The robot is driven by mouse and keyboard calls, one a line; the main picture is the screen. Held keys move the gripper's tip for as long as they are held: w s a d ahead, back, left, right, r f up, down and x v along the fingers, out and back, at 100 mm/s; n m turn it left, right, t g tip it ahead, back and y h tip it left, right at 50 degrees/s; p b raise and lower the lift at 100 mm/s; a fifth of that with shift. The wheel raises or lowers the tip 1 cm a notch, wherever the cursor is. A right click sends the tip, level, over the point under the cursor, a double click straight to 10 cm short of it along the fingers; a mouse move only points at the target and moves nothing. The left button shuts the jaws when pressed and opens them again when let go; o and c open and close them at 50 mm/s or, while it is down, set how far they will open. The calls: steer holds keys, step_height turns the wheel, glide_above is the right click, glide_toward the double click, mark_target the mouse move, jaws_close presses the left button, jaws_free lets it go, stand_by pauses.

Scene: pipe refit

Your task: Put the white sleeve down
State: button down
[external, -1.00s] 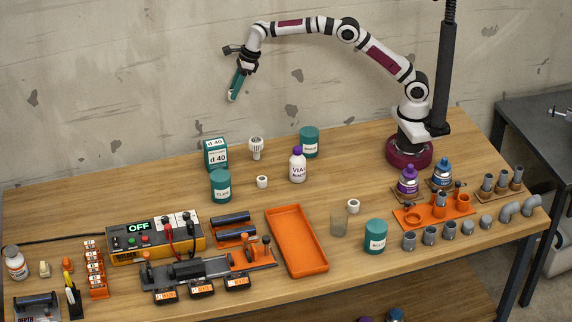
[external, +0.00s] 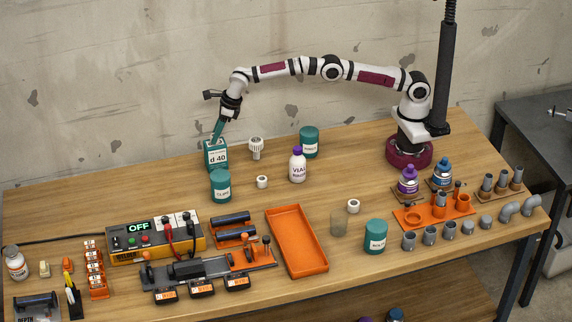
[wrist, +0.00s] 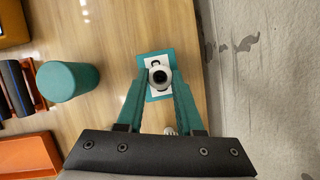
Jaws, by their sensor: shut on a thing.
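My gripper (external: 213,139) has long teal fingers pointing down at the top of the teal d 40 box (external: 218,158). In the wrist view the fingertips (wrist: 159,80) are closed on a small white sleeve (wrist: 158,73) with a dark round bore. It sits over the middle of the box's white-labelled top (wrist: 145,92). I cannot tell whether the sleeve touches the box. In the external view the held sleeve is too small to make out clearly. Two other white sleeves stand on the table, one near the box (external: 262,182) and one farther right (external: 353,206).
A teal canister (external: 220,186) stands just in front of the box. A white ribbed fitting (external: 256,148) and a purple-capped bottle (external: 297,164) are to its right. The wall is close behind. The table left of the box is clear.

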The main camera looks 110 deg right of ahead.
steer(key=c, duration=0.5)
jaws_free()
steer(key=shift+c, duration=0.2)
